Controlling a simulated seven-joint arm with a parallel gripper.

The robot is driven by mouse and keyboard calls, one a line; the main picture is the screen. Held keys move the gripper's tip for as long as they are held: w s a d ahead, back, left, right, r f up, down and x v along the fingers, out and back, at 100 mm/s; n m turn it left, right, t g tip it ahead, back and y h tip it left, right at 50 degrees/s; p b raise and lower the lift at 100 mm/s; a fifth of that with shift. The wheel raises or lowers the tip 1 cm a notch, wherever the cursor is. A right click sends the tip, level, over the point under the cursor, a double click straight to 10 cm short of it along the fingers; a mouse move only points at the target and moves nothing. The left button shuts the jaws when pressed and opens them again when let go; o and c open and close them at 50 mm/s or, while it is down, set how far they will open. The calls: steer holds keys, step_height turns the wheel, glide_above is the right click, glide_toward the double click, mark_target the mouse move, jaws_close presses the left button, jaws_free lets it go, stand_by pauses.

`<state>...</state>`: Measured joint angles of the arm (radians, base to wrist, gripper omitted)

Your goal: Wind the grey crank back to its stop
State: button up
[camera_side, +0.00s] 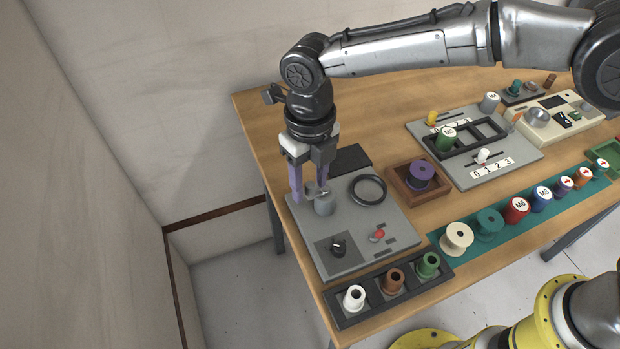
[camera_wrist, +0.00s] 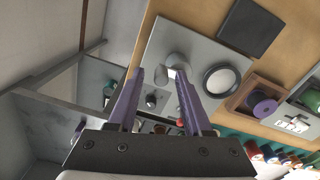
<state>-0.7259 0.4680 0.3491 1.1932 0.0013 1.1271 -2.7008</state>
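The grey crank stands on the left back part of a grey panel (camera_side: 370,222), with a round grey hub (camera_side: 325,206) and a short arm with a small knob at its left. My gripper (camera_side: 310,195) points down over the crank with its two purple fingers apart. In the wrist view the crank hub (camera_wrist: 178,61) lies near the right fingertip, and the small knob (camera_wrist: 161,76) shows between the fingertips (camera_wrist: 160,74). I see gaps beside the knob, but cannot tell how deep the fingers reach around it. The crank's stop is not discernible.
The panel also bears a black ring (camera_side: 367,189), a black dial (camera_side: 338,247) and a red switch (camera_side: 378,235). A dark flat pad (camera_side: 350,159) lies behind. A wooden tray (camera_side: 402,188) with a purple spool stands at right, and a black spool rack (camera_side: 388,290) in front.

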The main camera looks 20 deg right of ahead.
mark_target(310, 184)
stand_by(0.3)
step_height(310, 184, up, 14)
steer(key=shift+f, duration=0.15)
stand_by(0.4)
